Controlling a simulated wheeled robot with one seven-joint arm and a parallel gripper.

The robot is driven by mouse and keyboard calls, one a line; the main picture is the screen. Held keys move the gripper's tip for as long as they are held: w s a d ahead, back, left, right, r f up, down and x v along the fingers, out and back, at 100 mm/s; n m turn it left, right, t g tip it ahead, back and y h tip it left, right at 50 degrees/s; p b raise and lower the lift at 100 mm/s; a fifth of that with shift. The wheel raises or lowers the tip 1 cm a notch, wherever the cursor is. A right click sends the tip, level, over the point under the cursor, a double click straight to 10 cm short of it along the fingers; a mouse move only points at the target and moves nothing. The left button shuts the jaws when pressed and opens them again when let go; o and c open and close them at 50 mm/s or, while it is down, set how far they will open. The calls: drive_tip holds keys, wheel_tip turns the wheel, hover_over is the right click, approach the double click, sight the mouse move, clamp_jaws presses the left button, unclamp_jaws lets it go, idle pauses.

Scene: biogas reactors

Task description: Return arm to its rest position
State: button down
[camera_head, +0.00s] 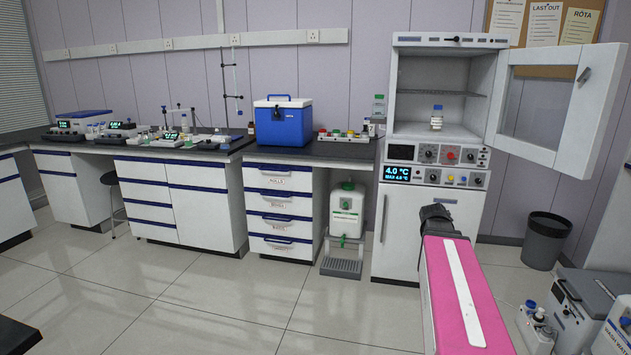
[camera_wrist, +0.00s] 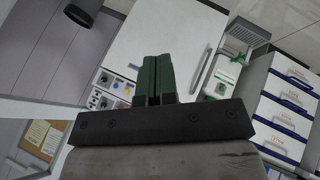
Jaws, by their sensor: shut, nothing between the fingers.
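My gripper (camera_wrist: 155,80) shows in the wrist view with its two dark green fingers together and nothing between them. In the head view my pink arm reaches forward from the lower right, and its dark end is in front of the lower cabinet of the incubator (camera_head: 418,220). The fingers themselves cannot be made out in the head view. In the wrist view the fingers are seen against the white cabinet front (camera_wrist: 190,40), near its handle. I cannot tell the distance between them.
The incubator door (camera_head: 560,90) stands wide open to the right, with a small bottle (camera_head: 437,118) inside. A black bin (camera_head: 545,240) stands on the right. Bottles and containers (camera_head: 575,310) are at the lower right. A white canister (camera_head: 346,210) stands beside the drawers. The floor at left (camera_head: 190,305) is clear.

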drive_tip(key=s+a+f+g+y, duration=0.1)
drive_tip(key=s+a+f, duration=0.3)
drive_tip(key=a+f, duration=0.2)
drive_tip(key=s+a+f+m+g+y, duration=0.1)
drive_tip(key=s+a+f, duration=0.4)
drive_tip(key=a, duration=0.5)
drive_tip(key=s+a+f+g+y, duration=0.3)
drive_tip(key=a+f, duration=0.3)
drive_tip(key=a, duration=0.2)
drive_tip(key=shift+s+a+f+m, duration=0.3)
drive_tip(key=shift+s+a, duration=0.1)
drive_tip(key=shift+s, duration=0.35)
